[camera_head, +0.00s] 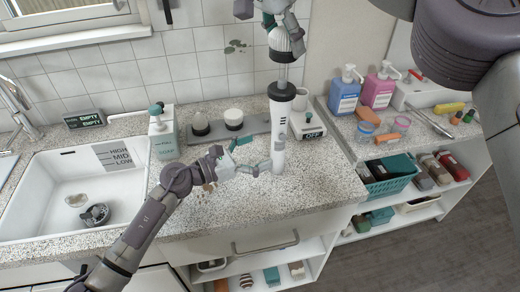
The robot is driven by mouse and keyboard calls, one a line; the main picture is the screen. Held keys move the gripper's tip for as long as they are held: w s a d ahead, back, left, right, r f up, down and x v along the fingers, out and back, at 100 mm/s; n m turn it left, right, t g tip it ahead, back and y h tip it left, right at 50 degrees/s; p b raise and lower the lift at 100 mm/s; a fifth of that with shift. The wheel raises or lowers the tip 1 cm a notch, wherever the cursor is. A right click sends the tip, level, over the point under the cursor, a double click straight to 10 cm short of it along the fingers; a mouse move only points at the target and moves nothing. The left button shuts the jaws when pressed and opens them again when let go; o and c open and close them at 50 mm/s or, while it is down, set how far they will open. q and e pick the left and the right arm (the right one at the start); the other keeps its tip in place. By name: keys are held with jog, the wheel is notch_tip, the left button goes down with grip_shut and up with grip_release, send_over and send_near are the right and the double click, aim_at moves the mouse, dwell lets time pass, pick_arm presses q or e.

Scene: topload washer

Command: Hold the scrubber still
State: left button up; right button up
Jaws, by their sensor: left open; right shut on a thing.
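The scrubber (279,128) is a white stick with a dark collar and a thin neck, upright above the counter. A ribbed pale brush head (286,42) is at its top. I cannot tell whether its lower end touches the counter. My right gripper (280,17) is at the top of the picture, shut on the brush head. My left gripper (263,159) is open beside the lower part of the scrubber's handle, with its fingers pointing right at it. I cannot tell whether they touch it.
A grey tray (259,128) with dark and white heads lies behind. A soap bottle (162,135) and a sink (45,215) are left. A box marked OFF (308,127) stands right of the scrubber. Blue (345,92) and pink (380,88) bottles stand further right.

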pick_arm(q)
jog(key=v, duration=1.2)
jog(key=shift+f, duration=0.1)
